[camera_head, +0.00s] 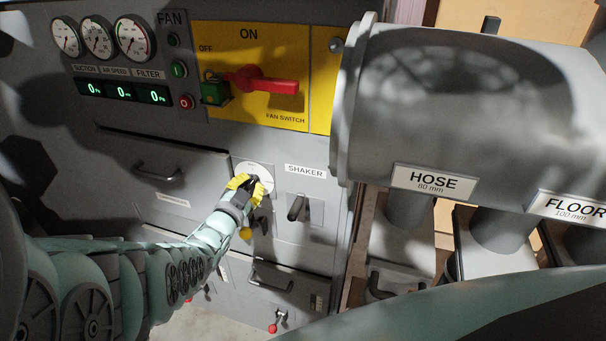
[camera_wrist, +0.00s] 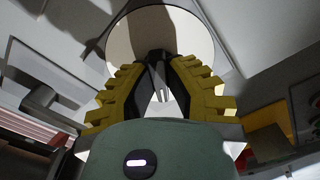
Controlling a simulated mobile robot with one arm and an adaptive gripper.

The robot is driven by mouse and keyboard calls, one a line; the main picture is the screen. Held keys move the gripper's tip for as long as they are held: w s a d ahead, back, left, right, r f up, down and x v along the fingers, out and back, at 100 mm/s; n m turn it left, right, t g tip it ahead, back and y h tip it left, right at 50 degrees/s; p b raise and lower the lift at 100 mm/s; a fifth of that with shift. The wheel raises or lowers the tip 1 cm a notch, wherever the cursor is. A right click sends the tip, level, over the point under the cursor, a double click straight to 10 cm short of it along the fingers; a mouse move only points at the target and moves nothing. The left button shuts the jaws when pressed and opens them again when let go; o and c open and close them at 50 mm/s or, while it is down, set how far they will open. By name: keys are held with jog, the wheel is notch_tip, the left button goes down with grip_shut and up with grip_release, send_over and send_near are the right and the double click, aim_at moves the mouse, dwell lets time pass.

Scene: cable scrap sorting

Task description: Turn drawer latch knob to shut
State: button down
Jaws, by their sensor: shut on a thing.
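The drawer latch knob (camera_head: 254,181) is a small dark handle on a round pale plate (camera_head: 262,170) on the grey cabinet front. My gripper (camera_head: 246,183), with yellow-padded fingers, reaches it from the lower left and is shut on it. In the wrist view my gripper's fingertips (camera_wrist: 157,62) meet in front of the round plate (camera_wrist: 180,30), with the dark knob mostly hidden between them. The plate's markings are too small or hidden to read. A drawer with a handle (camera_head: 158,172) is left of the knob, and a lower drawer has another handle (camera_head: 270,278).
A SHAKER lever (camera_head: 296,208) stands out just right of the knob. Above are a red fan switch handle (camera_head: 266,82) on a yellow panel and several gauges (camera_head: 98,38). A large grey cylinder (camera_head: 455,110) labelled HOSE bulges out at the right. A red-tipped lever (camera_head: 274,327) sits low.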

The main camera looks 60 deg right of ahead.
jog(key=shift+w+a+f+n, duration=0.1)
jog(key=shift+w+f+n, duration=0.15)
jog(key=shift+n, duration=0.15)
jog(key=shift+s, duration=0.2)
dwell(0.4)
jog(key=shift+n, duration=1.1)
jog(key=shift+n+b, duration=0.65)
jog(key=shift+n, duration=0.35)
jog(key=shift+n+b, duration=0.35)
jog(key=shift+n, duration=0.45)
jog(key=shift+r, duration=0.1)
jog(key=c, duration=1)
grip_release()
jog(key=shift+r, duration=0.1)
